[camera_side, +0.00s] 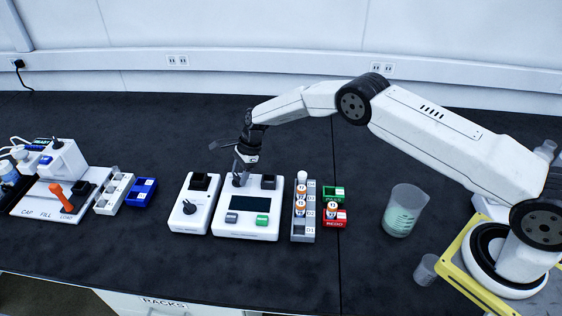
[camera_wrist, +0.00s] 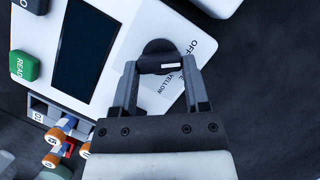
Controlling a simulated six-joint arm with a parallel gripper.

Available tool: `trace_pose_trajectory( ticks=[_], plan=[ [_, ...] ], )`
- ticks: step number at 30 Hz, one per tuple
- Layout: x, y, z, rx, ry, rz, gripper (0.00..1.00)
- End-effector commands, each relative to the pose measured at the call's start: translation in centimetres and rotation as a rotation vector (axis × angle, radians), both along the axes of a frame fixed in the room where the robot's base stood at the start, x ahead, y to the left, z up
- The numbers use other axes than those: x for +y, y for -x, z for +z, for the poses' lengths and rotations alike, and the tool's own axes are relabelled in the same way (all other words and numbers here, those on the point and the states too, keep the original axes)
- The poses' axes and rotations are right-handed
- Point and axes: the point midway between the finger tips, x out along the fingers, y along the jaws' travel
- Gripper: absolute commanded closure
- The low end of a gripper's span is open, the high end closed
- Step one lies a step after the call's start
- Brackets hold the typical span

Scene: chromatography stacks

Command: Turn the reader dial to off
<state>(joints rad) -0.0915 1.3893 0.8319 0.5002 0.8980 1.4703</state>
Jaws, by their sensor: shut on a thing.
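The reader is a white box (camera_side: 247,223) with a dark screen, a grey button and a green READ button (camera_wrist: 24,67). Its round black dial (camera_wrist: 158,46) is at the reader's back left corner in the side view, mostly hidden there by my gripper (camera_side: 239,178). In the wrist view my gripper (camera_wrist: 160,72) is shut on the dial, one finger on each side. The dial's short white mark lies on its right side, between the printed OFF label (camera_wrist: 185,47) and the YELLOW label (camera_wrist: 175,80).
A smaller white device (camera_side: 189,208) with its own dark knob stands close left of the reader. A grey rack (camera_side: 303,230) of vials, green and red trays and a beaker (camera_side: 403,210) stand to the right. The bench behind is clear.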

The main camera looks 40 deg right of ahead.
Motion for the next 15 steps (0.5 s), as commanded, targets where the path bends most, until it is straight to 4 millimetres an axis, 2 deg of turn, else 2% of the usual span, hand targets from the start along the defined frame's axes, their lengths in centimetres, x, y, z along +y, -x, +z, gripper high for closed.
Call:
trace_pose_trajectory(
  ticks=[6, 15],
  plan=[
    [-0.21, -0.10, -0.13, 0.002, 0.002, 0.128, 1.00],
    [-0.22, -0.19, -0.13, 0.002, 0.003, 0.212, 1.00]
  ],
)
